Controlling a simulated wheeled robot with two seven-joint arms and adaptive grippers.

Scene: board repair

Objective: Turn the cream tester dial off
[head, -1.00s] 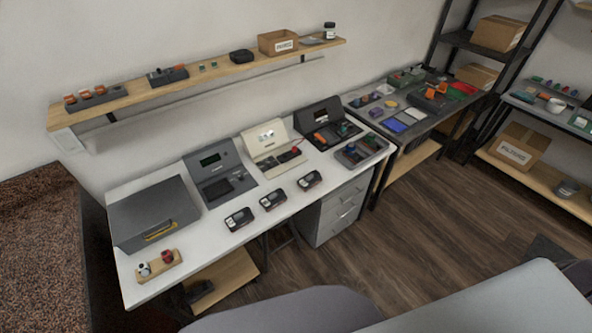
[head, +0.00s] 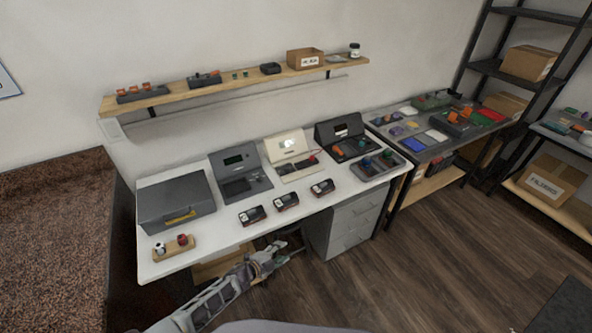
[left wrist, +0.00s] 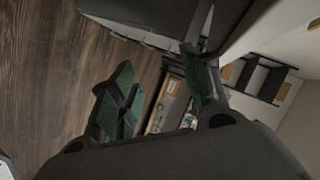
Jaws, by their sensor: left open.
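The cream tester (head: 295,154) stands at the back of the white table, between a grey tester and a black one. Its upright panel has a lit display, and a red part shows at its right side. Its dial is too small to make out. My left gripper (head: 272,257) is in front of the table and below its top, well apart from the tester. In the left wrist view the two green-padded fingers (left wrist: 165,95) are spread and empty. My right gripper is in neither view.
The white table (head: 215,235) also holds a grey case (head: 172,203), several small black meters (head: 286,202) and a wooden holder (head: 172,248). A drawer cabinet (head: 345,222) stands under it. A shelf (head: 230,93) runs along the wall above. Wood floor (head: 420,270) is clear at right.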

